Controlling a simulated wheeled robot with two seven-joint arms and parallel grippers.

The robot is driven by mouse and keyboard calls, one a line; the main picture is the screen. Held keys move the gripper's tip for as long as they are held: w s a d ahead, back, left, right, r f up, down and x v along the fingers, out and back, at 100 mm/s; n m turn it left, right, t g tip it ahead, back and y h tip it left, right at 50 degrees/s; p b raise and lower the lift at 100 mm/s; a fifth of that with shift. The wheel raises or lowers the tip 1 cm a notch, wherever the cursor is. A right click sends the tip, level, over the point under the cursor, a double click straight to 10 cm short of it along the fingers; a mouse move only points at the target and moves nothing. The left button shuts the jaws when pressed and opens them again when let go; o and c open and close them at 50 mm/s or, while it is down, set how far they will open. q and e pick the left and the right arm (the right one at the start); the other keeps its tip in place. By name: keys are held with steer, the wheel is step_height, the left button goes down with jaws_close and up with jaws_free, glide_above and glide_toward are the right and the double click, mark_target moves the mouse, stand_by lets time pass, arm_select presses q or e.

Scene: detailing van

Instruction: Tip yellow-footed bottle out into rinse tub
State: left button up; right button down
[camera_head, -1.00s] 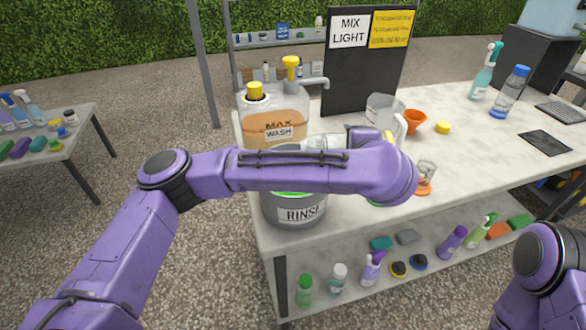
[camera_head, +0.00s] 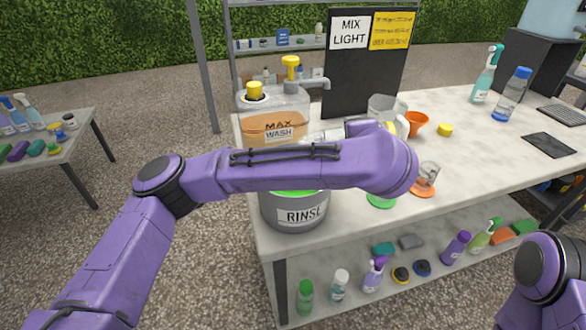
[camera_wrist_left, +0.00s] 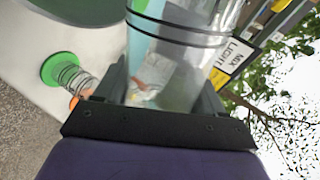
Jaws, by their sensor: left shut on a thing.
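My left gripper (camera_wrist_left: 160,95) is shut on a clear bottle (camera_wrist_left: 185,40) with dark bands, which fills the space between the fingers in the left wrist view. In the head view this clear bottle (camera_head: 322,135) lies nearly on its side behind my forearm, one end pointing left. A bit of yellow (camera_head: 389,128) shows at its other end, perhaps its foot. The grey rinse tub (camera_head: 300,215), labelled RINSE, stands at the table's left front corner, with green showing inside. My forearm hides the tub's back and most of the gripper. I cannot tell whether anything pours. My right gripper is out of view.
The wash jug (camera_head: 262,128) stands behind the tub. A clear pitcher (camera_head: 384,104), orange funnel (camera_head: 416,123) and yellow cap (camera_head: 445,130) are to the right.

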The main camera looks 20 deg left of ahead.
arm_select(q)
steer(key=shift+s+a+r+n+t+h+b, duration=0.15)
steer(key=shift+r+n+h+b, duration=0.3)
steer(key=shift+b, duration=0.75)
steer(key=shift+a+r+n+t+h+b, duration=0.2)
steer(key=shift+a+r+n+b, duration=0.25)
steer(key=shift+b, duration=0.7)
steer(key=shift+s+a+r+n+t+h+b, duration=0.15)
steer(key=shift+r+n+h+b, duration=0.35)
steer(key=shift+b, duration=0.7)
steer(key=shift+s+a+r+n+t+h+b, duration=0.1)
steer(key=shift+a+r+n+t+h+b, duration=0.3)
steer(key=shift+b, duration=0.8)
steer(key=shift+s+a+r+n+g+y+b, duration=0.15)
steer(key=shift+r+b, duration=0.45)
steer(key=shift+b, duration=0.6)
steer(key=shift+s+a+r+n+t+h+b, duration=0.15)
steer(key=shift+a+r+n+t+h+b, duration=0.4)
steer(key=shift+b, duration=1)
